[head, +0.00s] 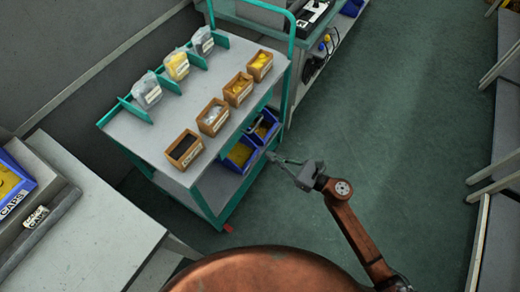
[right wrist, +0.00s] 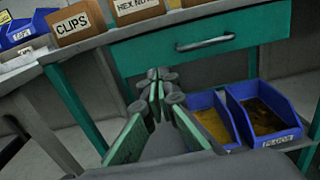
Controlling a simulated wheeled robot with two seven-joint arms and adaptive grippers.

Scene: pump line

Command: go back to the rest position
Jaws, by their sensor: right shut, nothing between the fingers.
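My right gripper (head: 277,160) is at the front side of the teal cart (head: 150,140), beside its lower shelf, in the head view. In the right wrist view the same gripper (right wrist: 157,75) has its fingers together with nothing between them. It points at the cart's side, below a drawer with a grey handle (right wrist: 204,43). Whether the fingertips touch the cart I cannot tell. My left gripper does not show in either view.
Wooden boxes (head: 184,150) and bagged parts (head: 176,64) stand on the cart top. Blue bins (head: 240,156) sit on its lower shelf. A grey table (head: 80,235) is at left, shelving (head: 480,240) at right. Green floor (head: 400,110) between is clear.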

